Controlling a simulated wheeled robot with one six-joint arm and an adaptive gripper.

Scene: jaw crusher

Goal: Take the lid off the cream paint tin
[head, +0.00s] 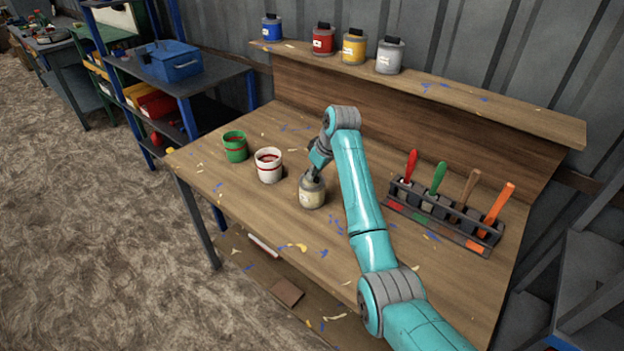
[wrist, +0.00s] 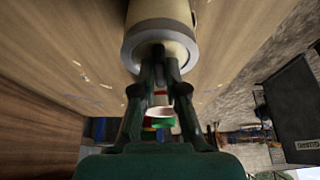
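The cream paint tin (head: 313,197) stands upright on the wooden bench, left of my arm. Its grey lid (head: 308,182) is on top of the tin, partly hidden by my gripper. My gripper (head: 315,174) is directly above the tin, pointing down. In the wrist view the tin's cream side (wrist: 160,12) and the grey lid (wrist: 135,46) fill the top middle. My fingertips (wrist: 158,56) come close together at the lid's centre and appear shut on its small dark knob, which they mostly hide.
An open white tin (head: 269,168) and an open green tin (head: 235,148) stand to the left. A rack (head: 450,228) with several coloured-handled tools stands on the right. Several lidded tins line the back shelf (head: 480,105). The bench front is clear except for paint flecks.

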